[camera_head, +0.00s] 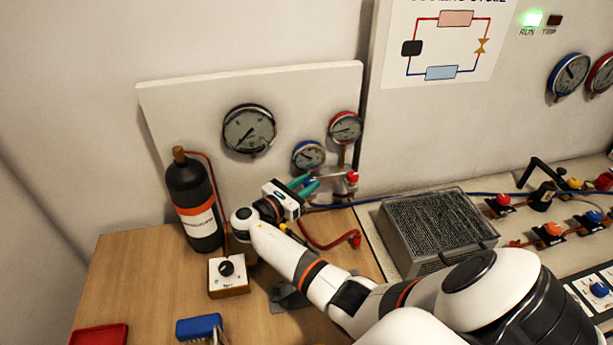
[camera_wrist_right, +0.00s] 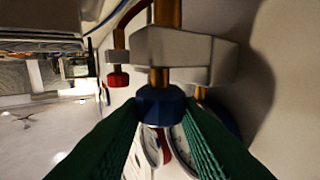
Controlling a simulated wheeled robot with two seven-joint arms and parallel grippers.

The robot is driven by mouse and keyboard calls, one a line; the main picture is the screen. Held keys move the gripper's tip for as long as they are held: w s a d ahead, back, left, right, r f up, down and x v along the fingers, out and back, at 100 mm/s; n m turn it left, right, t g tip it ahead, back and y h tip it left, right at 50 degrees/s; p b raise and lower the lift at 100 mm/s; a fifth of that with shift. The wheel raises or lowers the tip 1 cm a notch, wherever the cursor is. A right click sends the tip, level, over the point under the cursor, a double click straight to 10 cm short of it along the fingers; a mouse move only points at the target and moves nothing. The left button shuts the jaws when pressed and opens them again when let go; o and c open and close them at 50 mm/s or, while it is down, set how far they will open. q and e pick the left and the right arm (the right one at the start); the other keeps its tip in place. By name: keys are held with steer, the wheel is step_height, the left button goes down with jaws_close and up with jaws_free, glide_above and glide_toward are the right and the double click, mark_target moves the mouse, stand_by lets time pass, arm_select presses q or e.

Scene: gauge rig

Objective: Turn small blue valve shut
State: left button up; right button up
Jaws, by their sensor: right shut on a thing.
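The small blue valve (camera_wrist_right: 160,103) is a faceted blue knob on a brass stem below the pale manifold block (camera_wrist_right: 212,62) in the right wrist view. My right gripper (camera_wrist_right: 162,122) has its green fingers closed on both sides of this knob. In the head view my right gripper (camera_head: 306,187) reaches the manifold from the left, below the blue-rimmed gauge (camera_head: 308,155). The blue knob is hidden there by the fingers. The manifold's red valve (camera_head: 352,177) is to the right of the fingers, and also shows in the wrist view (camera_wrist_right: 118,79). My left gripper is not in view.
A black bottle (camera_head: 193,204) stands left of my right arm, with a small dial box (camera_head: 228,274) in front of it. A finned metal block (camera_head: 437,228) is to the right. A red hose (camera_head: 325,241) and a blue hose run near the manifold.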

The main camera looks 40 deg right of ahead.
steer(key=shift+w+r+m+g, duration=0.2)
steer(key=shift+m+g, duration=0.4)
steer(key=shift+g, duration=0.4)
steer(key=o, duration=1)
steer(key=shift+s, duration=0.1)
steer(key=shift+f, duration=0.1)
steer(key=a, duration=1.2)
steer(key=shift+w, duration=0.3)
